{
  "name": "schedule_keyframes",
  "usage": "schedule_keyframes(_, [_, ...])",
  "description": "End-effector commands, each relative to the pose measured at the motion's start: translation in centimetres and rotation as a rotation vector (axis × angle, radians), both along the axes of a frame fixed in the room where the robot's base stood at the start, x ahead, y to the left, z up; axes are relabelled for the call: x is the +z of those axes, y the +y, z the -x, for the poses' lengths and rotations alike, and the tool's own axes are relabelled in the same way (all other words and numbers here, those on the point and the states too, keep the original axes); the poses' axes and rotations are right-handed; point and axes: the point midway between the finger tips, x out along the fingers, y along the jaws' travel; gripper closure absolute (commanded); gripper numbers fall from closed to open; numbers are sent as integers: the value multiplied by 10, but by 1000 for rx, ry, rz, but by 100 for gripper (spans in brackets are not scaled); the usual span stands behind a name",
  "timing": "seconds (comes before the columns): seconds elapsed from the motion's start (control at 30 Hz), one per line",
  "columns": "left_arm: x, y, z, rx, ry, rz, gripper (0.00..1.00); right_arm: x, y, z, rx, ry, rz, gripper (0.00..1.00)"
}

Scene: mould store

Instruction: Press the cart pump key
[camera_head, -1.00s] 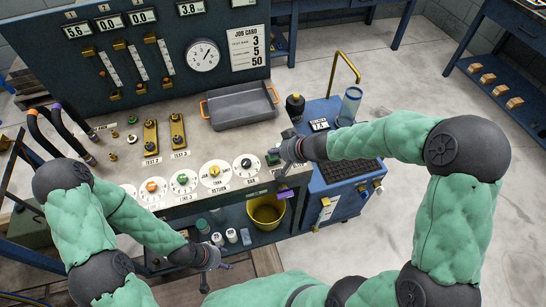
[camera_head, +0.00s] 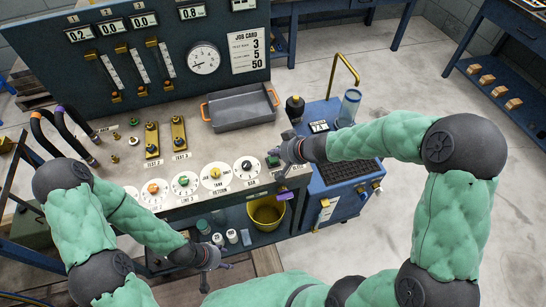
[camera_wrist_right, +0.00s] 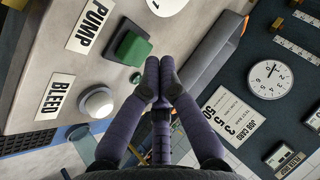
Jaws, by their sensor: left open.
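The green pump key (camera_wrist_right: 130,46) sits beside a PUMP label (camera_wrist_right: 89,25) in the right wrist view. In the head view a small green key (camera_head: 272,160) shows at the bench's right end, right by my right gripper (camera_head: 281,166). In the right wrist view the purple fingers of my right gripper (camera_wrist_right: 160,62) are together and hold nothing. Their tips appear just right of and below the key, apart from it in the picture; their height above the panel is unclear. My left gripper (camera_head: 222,267) is open, low in front of the bench.
A grey tray (camera_head: 241,109) stands on the bench. The blue cart (camera_head: 340,205) is at the right, and a yellow bucket (camera_head: 266,213) is below the bench.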

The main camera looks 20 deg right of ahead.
Motion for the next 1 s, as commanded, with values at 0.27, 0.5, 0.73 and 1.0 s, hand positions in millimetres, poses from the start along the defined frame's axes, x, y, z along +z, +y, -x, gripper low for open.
schedule_keyframes(0.27, [8,0,0,0,0,0,43,6,0,0,1,0,1,100])
schedule_keyframes(0.5, [11,0,0,0,0,0,43,9,0,0,0,0,0,100])
schedule_keyframes(0.73, [33,0,0,0,0,0,43,26,0,0,-1,0,-1,100])
schedule_keyframes(1.0, [55,0,0,0,0,0,43,44,0,0,1,1,0,100])
